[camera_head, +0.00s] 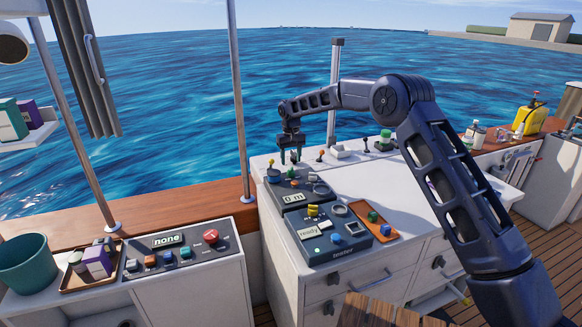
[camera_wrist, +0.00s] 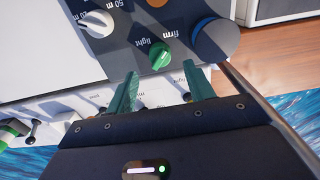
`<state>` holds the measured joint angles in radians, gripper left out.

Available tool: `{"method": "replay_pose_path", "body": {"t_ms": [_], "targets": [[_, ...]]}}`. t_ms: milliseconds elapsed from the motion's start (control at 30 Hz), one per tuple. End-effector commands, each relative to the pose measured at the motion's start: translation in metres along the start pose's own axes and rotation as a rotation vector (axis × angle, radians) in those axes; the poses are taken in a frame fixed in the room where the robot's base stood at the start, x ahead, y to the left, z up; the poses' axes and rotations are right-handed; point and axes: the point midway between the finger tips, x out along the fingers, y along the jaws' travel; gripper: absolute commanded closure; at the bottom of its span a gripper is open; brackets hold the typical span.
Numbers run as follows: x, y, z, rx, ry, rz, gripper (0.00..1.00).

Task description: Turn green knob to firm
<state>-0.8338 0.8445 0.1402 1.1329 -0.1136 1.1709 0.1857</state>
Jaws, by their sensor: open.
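The green knob (camera_wrist: 161,56) sits on a dark grey panel (camera_wrist: 135,52) in the wrist view. The labels "light" and "firm" are printed beside it, and I cannot tell clearly which one it points to. My gripper (camera_wrist: 163,80) is open, with one green finger on each side of the knob's line and the tips just short of it. No contact shows.
In the head view a tester box (camera_head: 328,250) and an orange tray (camera_head: 377,232) stand nearer. The white counter (camera_head: 395,185) to the right has free room.

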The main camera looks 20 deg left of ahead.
Motion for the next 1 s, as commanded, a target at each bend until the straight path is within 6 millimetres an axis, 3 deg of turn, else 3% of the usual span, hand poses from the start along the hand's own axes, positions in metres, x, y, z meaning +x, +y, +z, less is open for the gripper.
{"method": "replay_pose_path", "body": {"t_ms": [100, 333, 1000], "targets": [[-0.022, 0.000, 0.000, 0.000, 0.002, 0.000, 0.47], [-0.047, 0.000, 0.000, 0.000, 0.000, 0.000, 0.47], [-0.056, 0.004, 0.001, 0.004, 0.003, 0.001, 0.47]]}}
